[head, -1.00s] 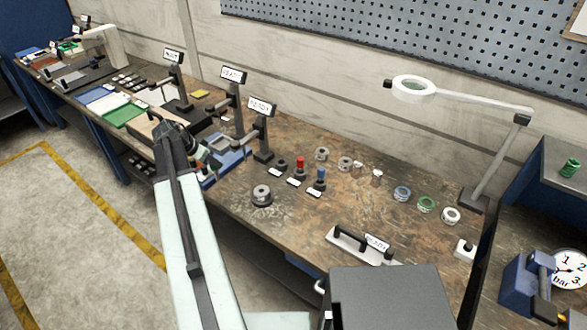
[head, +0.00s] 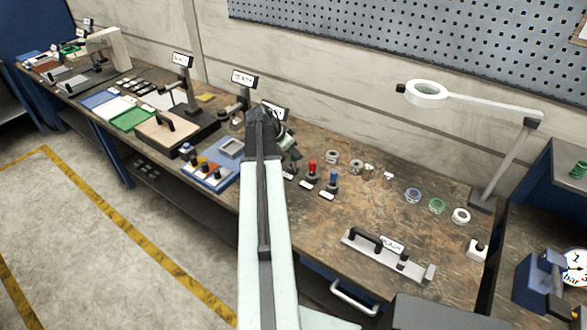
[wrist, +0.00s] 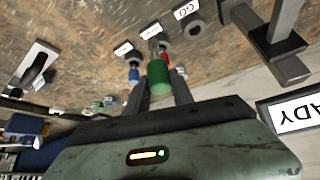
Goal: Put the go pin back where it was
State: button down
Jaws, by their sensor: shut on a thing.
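My gripper (wrist: 158,72) is shut on the green go pin (wrist: 158,78), seen in the wrist view above the bench with its metal end pointing away from the camera. In the head view my gripper (head: 292,152) is at the left of the row of pin holders and covers part of it. In the wrist view a dark, empty-looking holder (wrist: 194,29) stands by the GO label (wrist: 186,9), to the upper right of the held pin and apart from it. A red pin (head: 312,167) and a blue pin (head: 334,178) stand in holders.
Sign posts with label plates (head: 243,77) rise close behind and left of my gripper. A blue tray (head: 210,178) with several small parts lies left of my arm. Several rings (head: 413,194) and a handled fixture (head: 375,250) are to the right.

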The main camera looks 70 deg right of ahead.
jog(key=w+d+r+n+t+p, duration=0.1)
jog(key=w+d+r+p, duration=0.1)
jog(key=d+r+p, duration=0.55)
jog(key=w+d+r+n+p, duration=0.1)
jog(key=w+d+r+p, duration=0.25)
jog(key=r+p, duration=0.55)
jog(key=shift+h, duration=0.3)
jog(key=f+b, duration=0.9)
jog(key=b, duration=0.1)
jog(key=f+b, duration=0.9)
jog(key=b, duration=0.1)
jog(key=s+f+b, duration=0.1)
jog(key=f+b, duration=0.9)
jog(key=shift+d, duration=0.1)
jog(key=shift+r, duration=0.25)
jog(key=shift+f, duration=0.15)
jog(key=c, duration=1.1)
grip_release()
